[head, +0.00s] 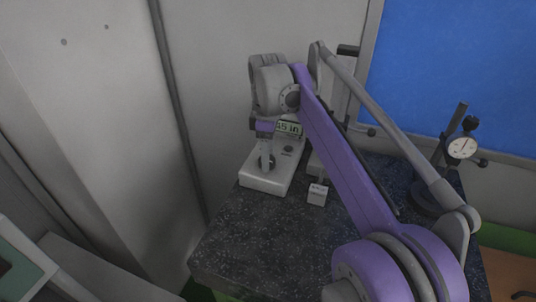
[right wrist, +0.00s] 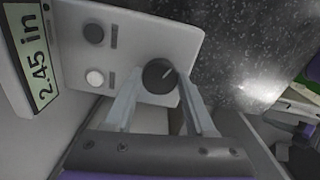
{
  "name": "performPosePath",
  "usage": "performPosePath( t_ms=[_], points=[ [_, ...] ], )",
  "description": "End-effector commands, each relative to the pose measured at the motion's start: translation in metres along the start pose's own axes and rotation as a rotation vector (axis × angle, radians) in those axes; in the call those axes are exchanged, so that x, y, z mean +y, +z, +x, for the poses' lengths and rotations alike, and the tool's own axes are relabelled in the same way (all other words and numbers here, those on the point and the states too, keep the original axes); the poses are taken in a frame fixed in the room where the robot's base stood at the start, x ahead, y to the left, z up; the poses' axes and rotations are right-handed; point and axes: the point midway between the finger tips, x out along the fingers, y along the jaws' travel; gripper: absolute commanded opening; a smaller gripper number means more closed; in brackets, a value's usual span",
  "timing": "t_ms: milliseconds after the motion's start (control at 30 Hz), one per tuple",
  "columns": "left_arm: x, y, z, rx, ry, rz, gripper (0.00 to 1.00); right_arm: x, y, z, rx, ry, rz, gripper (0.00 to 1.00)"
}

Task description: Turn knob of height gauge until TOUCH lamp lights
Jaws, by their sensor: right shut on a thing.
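The height gauge (head: 268,183) has a pale base and stands on a dark speckled slab. Its display (right wrist: 38,55) reads 2.45 in in the right wrist view; the head view shows it partly covered. The black round knob (right wrist: 159,75) has a white pointer line. My right gripper (right wrist: 161,74) is shut on the knob, one finger on each side. Beside the knob, the panel has a dark round part (right wrist: 93,33) and a whitish round part (right wrist: 95,77); their labels are too small to read, so I cannot tell which is the TOUCH lamp. My left gripper is not in view.
The speckled slab (head: 250,235) is clear at its front left. A small pale labelled block (head: 317,194) stands right of the gauge. A dial indicator (head: 461,148) on a dark stand is at the right. A wall rises close behind, with a blue panel (head: 455,70).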

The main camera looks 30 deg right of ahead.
Motion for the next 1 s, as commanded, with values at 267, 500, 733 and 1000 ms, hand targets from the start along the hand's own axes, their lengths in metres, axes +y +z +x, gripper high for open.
performPosePath(
  t_ms=[267, 500, 733, 1000],
  points=[
    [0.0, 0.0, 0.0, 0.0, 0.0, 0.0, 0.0, 0.0, -0.001, -0.001, 0.002, 0.002, 0.001, 0.68],
    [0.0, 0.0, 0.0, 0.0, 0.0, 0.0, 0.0, 0.0, 0.0, 0.0, 0.001, 0.001, 0.001, 0.85],
    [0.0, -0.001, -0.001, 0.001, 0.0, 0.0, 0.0, 0.0, 0.0, -0.006, 0.001, 0.001, 0.002, 0.85],
    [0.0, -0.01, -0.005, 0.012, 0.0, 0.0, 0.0, 0.001, -0.001, -0.056, 0.002, 0.003, 0.002, 0.85]
  ],
)
